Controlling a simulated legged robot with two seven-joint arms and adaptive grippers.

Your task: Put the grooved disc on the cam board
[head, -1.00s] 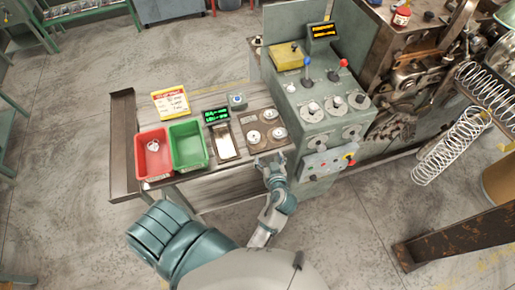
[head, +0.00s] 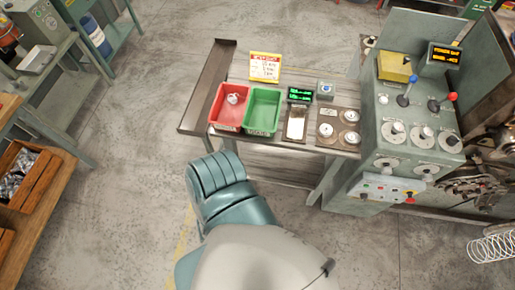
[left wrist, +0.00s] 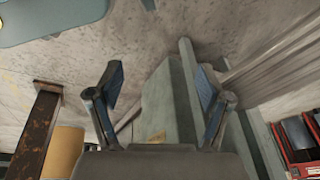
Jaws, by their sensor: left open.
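The cam board appears to be the brown board (head: 340,124) on the bench, right of the scale, in the head view. Several pale round pieces, such as one disc (head: 326,130), sit on it. A small silvery piece (head: 233,98) lies in the red bin (head: 226,121). I cannot tell which piece is the grooved disc. My left gripper (left wrist: 160,98) shows only in the left wrist view, open, with nothing between its fingers. A grey-green surface lies beyond it. My right gripper is out of view.
A green bin (head: 262,110) stands beside the red bin. The scale (head: 296,123), a green-lit display (head: 300,94) and a yellow-red sign (head: 265,66) are on the bench. The coiler cabinet (head: 375,150) with levers borders it on the right. Open floor lies left of the bench.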

